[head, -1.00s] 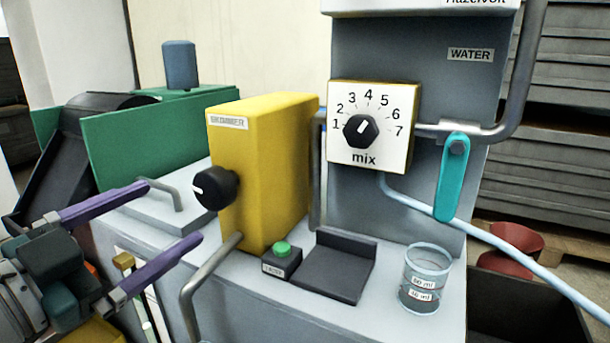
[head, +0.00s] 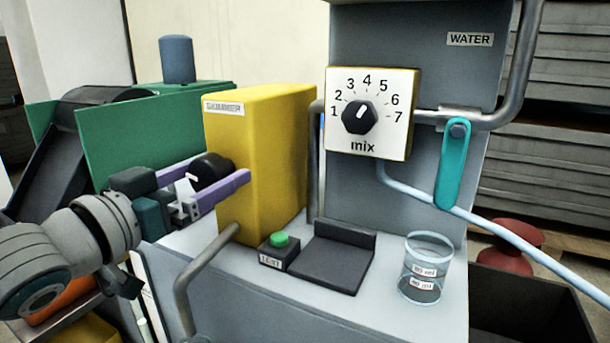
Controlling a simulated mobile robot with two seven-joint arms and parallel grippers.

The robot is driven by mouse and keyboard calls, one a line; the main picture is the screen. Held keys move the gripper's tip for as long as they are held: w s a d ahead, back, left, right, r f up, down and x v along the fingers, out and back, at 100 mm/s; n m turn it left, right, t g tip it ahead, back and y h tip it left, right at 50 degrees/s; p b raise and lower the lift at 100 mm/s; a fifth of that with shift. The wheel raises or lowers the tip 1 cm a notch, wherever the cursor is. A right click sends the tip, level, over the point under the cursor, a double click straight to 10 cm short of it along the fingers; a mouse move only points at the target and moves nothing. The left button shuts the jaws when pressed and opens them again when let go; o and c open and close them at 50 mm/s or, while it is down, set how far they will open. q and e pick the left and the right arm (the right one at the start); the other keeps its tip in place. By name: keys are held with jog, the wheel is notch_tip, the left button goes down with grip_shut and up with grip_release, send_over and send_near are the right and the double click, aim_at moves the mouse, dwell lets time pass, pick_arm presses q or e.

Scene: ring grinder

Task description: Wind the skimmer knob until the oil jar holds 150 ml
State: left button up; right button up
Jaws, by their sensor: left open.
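The yellow skimmer box (head: 262,165) stands on the grey machine top, with its black knob (head: 212,168) on the left face. A white pointer mark shows on the knob. My left gripper (head: 222,170) is open with its purple fingers on either side of the knob; I cannot tell whether they touch it. The skimmer's grey outlet pipe (head: 200,265) bends down past the front edge, and its end is out of view. My right gripper is not in view.
A clear beaker (head: 425,268) with ml labels stands at the right. A green button box (head: 279,250) and a dark plate (head: 331,262) sit in front of the skimmer. The mix dial (head: 362,117) and teal lever (head: 453,165) are behind.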

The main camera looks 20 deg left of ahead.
pick_arm(q)
jog(key=c, duration=1.3)
